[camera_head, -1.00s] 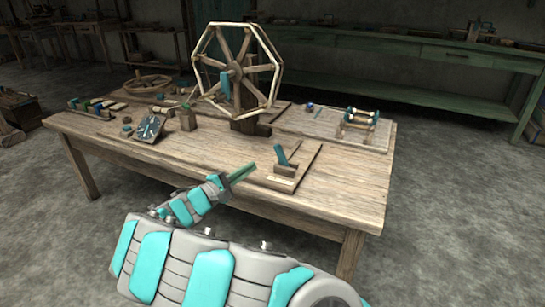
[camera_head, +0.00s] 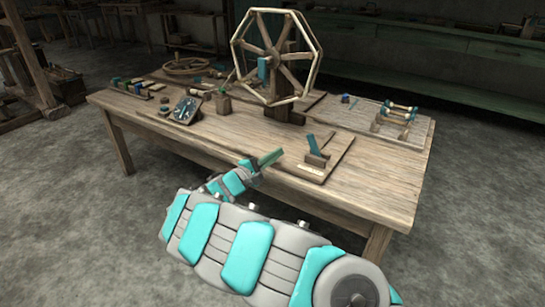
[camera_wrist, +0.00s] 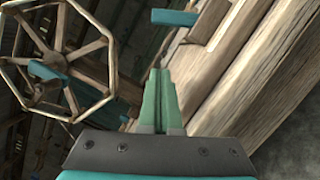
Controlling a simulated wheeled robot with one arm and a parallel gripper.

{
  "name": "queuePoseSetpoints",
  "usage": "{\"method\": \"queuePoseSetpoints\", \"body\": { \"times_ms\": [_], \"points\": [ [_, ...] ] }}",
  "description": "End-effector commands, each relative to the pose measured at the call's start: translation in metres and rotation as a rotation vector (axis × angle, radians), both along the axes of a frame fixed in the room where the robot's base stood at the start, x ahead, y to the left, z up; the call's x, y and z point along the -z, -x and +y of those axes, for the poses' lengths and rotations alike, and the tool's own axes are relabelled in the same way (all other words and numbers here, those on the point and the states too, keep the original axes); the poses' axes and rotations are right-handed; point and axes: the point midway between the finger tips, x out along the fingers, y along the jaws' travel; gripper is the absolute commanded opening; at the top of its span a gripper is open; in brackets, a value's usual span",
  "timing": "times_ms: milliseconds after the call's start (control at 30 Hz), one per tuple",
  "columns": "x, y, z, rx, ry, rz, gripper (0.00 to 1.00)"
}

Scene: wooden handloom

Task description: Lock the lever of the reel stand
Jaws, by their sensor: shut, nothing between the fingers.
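The reel stand holds a large octagonal wooden reel (camera_head: 277,57) upright on a post at the back of the table. A teal block (camera_head: 263,69) sits near the reel's hub. A teal lever (camera_head: 314,145) leans up from a small wooden block on a board near the front right of the table. I cannot tell which teal part is the stand's lever. My gripper (camera_head: 270,157) is shut and empty, left of the leaning lever and apart from it. In the wrist view its green fingers (camera_wrist: 160,98) are together, with the reel (camera_wrist: 60,60) at left and a teal bar (camera_wrist: 175,17) ahead.
The wooden table (camera_head: 240,135) has clear top left of the leaning lever. A small tilted panel (camera_head: 186,109) and a wooden block (camera_head: 222,104) stand at left. A rack with teal-ended rollers (camera_head: 397,115) stands at the back right. A long green bench is behind.

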Motion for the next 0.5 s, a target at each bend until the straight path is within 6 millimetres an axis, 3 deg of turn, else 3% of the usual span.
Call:
{"method": "queuePoseSetpoints", "body": {
  "times_ms": [333, 500],
  "points": [
    [-0.007, -0.039, -0.046, 0.001, -0.002, 0.000, 0.00],
    [-0.016, -0.028, -0.056, -0.001, 0.001, -0.001, 0.00]
  ]
}}
